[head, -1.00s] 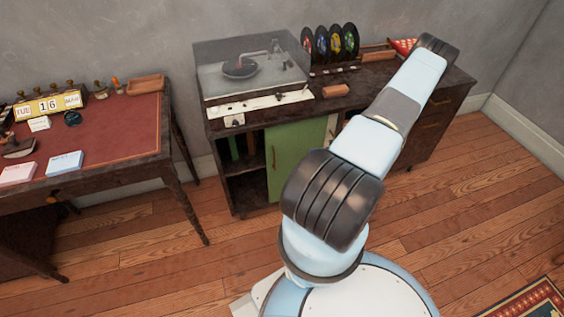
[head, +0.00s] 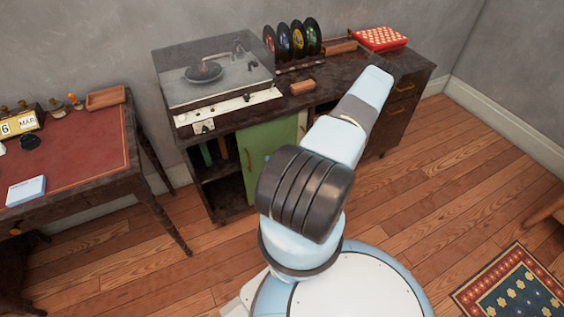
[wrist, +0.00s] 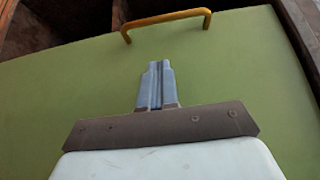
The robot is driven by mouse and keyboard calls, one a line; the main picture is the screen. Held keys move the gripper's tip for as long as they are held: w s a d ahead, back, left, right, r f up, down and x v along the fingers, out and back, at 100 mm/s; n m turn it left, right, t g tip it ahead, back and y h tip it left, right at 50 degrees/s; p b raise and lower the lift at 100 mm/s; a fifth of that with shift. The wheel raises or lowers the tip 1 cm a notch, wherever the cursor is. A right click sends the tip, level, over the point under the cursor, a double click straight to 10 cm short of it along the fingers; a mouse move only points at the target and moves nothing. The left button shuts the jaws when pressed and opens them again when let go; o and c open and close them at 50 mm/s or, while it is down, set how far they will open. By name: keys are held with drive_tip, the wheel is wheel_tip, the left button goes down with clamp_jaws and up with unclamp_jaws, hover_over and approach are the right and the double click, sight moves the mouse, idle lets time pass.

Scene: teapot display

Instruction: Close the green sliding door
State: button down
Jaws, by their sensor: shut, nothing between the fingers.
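The green sliding door (head: 266,153) stands upright in the middle of the dark wooden cabinet's front, with an open compartment to its left. Its brass handle (head: 250,160) is near the door's left edge. In the wrist view the green door (wrist: 60,95) fills most of the picture, with the handle (wrist: 165,20) across the top. My gripper (wrist: 156,68) is shut and empty in front of the door face, its tips pointing towards the handle and short of it in the picture. I cannot tell whether it touches the door.
A desk (head: 75,160) stands to the left. A patterned rug (head: 515,290) lies at the lower right; the wooden floor between is clear.

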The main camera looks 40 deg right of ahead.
sight(259, 164)
drive_tip(key=a, duration=0.1)
drive_tip(key=w+a, duration=0.1)
drive_tip(key=a, duration=0.3)
drive_tip(key=shift+w+a, duration=0.2)
drive_tip(key=shift+w, duration=0.15)
